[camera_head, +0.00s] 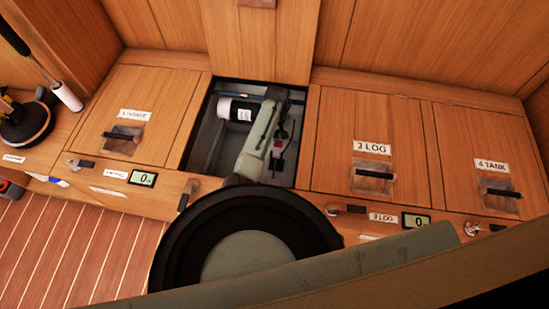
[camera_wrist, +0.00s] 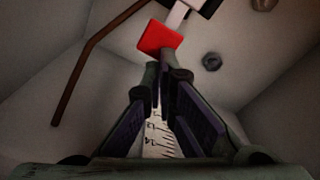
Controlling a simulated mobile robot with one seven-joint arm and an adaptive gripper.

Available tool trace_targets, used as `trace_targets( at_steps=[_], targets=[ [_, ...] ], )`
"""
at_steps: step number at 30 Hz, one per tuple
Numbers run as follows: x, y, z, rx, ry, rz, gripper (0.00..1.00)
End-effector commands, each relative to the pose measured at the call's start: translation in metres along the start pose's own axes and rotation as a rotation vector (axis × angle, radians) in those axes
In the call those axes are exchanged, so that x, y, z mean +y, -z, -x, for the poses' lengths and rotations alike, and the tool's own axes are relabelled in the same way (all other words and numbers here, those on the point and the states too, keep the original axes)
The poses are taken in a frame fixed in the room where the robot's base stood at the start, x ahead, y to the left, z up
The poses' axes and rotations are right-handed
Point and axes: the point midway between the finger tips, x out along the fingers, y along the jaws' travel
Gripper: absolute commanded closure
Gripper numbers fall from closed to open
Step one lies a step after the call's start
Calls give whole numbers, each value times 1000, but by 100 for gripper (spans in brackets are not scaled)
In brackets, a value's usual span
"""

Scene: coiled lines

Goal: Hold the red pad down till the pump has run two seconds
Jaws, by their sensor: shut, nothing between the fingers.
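The red pad (camera_wrist: 158,38) sits on the end of a pale lever inside the open bilge well (camera_head: 204,132). My gripper (camera_wrist: 160,72) is shut and empty, with its fingertips at the pad's lower edge in the wrist view. I cannot tell whether they touch it or are just short of it. In the head view my arm reaches down into the well and largely hides the gripper; small red spots show beside it. A black and white labelled cylinder (camera_head: 239,111), perhaps the pump, lies in the well. Whether it runs cannot be seen.
The well's walls stand close around my arm. A brown pipe (camera_wrist: 82,68) runs down the left in the wrist view. Closed hatches, labelled 3 LOG (camera_head: 345,153) and 4 TANK (camera_head: 474,145), lie to the right. Two small displays (camera_head: 142,178) (camera_head: 416,221) on the front read 0.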

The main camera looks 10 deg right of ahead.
Motion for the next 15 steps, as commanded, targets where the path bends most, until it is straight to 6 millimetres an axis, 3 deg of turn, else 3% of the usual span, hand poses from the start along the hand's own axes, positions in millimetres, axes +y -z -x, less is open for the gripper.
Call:
trace_targets(
  at_steps=[1,15],
  targets=[
    [1,-29,-38,-47,9,-7,100],
    [2,-29,-43,-47,10,-8,100]
  ],
)
